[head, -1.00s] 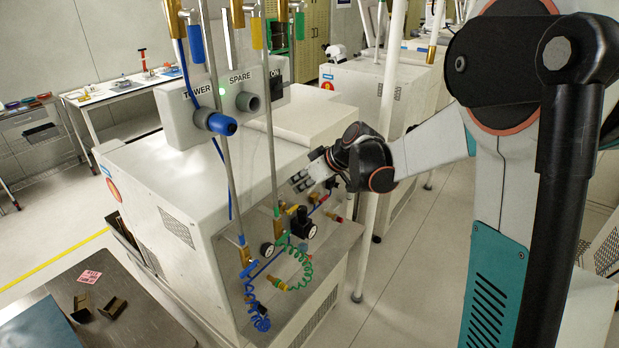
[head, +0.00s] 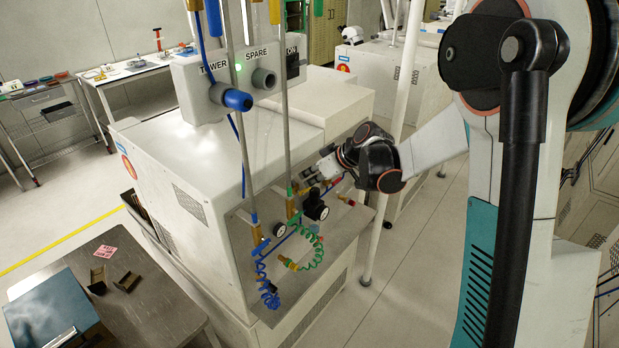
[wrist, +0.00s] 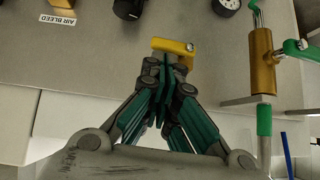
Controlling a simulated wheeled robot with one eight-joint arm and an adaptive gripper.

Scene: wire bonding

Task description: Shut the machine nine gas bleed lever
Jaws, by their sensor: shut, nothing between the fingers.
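A yellow lever (wrist: 174,46) shows in the wrist view right at my fingertips. My gripper (wrist: 160,64) is shut and empty, its tips against or just short of the lever; I cannot tell if they touch. No label for this lever is readable. An upside-down "AIR BLEED" label (wrist: 57,20) lies to its left. A brass valve (wrist: 263,62) with a green handle (wrist: 300,49) stands to its right. In the head view my gripper (head: 309,180) is at the machine's side panel, above the black regulator (head: 316,207), and hides part of the fittings.
The white machine (head: 165,170) carries vertical pipes, a blue coiled hose (head: 268,290) and a green one (head: 317,251) near my gripper. A white post (head: 380,215) stands to the right. A dark table (head: 150,300) is at lower left.

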